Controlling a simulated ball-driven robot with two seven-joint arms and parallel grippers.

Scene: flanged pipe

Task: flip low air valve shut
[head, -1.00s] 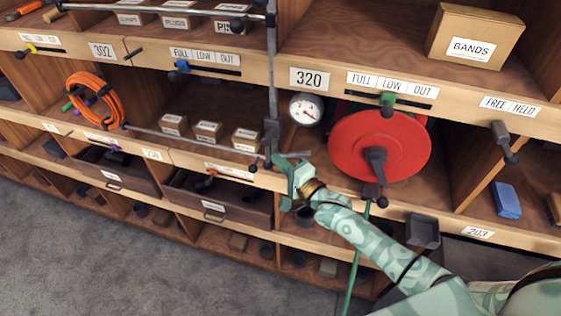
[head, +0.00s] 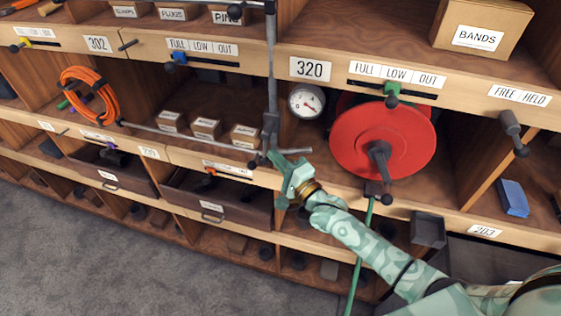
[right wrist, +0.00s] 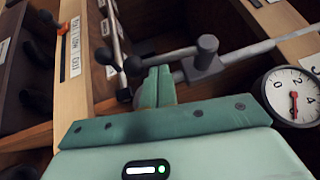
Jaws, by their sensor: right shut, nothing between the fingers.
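A grey lever fitting (head: 270,130) with thin rods and dark ball ends stands at the shelf edge, left of the round gauge (head: 306,101). It looks like the low air valve, but no label on it is readable. My right gripper (head: 275,157) is shut and empty, its fingertips at the foot of this fitting. In the right wrist view the shut green fingers (right wrist: 158,85) are close beside the grey fitting (right wrist: 203,62) and a dark ball knob (right wrist: 133,65). Whether they touch cannot be told. The gauge (right wrist: 293,95) is at the right there. My left gripper is out of view.
A red hose reel (head: 400,135) with a crank and a hanging green hose (head: 358,255) is right of the gripper. A thin rod (head: 190,135) runs left past small boxes. A drawer (head: 225,208) is below left. A vertical bar (head: 272,70) rises above the fitting.

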